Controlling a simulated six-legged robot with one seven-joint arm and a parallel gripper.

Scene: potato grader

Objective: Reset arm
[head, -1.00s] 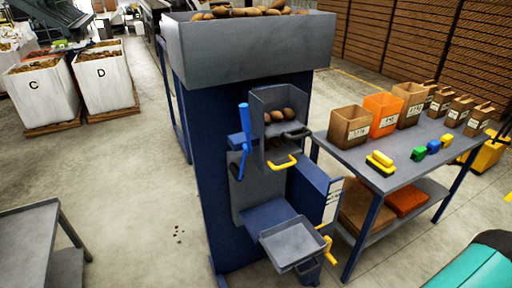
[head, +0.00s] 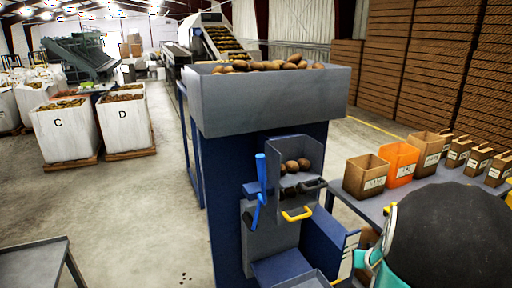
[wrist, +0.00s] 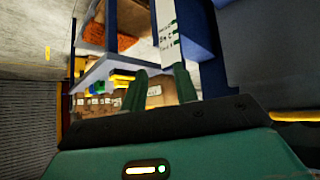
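My arm shows at the lower right of the head view as a teal link with a dark rounded joint (head: 447,235). It blocks much of the side table. My gripper's two dark green fingers (wrist: 161,80) show in the wrist view, standing apart with nothing between them. The gripper itself cannot be made out in the head view. The blue potato grader (head: 225,190) stands in the middle, with a grey hopper (head: 265,105) of potatoes on top.
The side table (head: 342,202) holds brown boxes (head: 365,177) and an orange box (head: 397,163) at right. White crates C (head: 62,132) and D (head: 125,124) stand at the back left. A grey table (head: 35,262) is at lower left. The floor between (head: 150,210) is clear.

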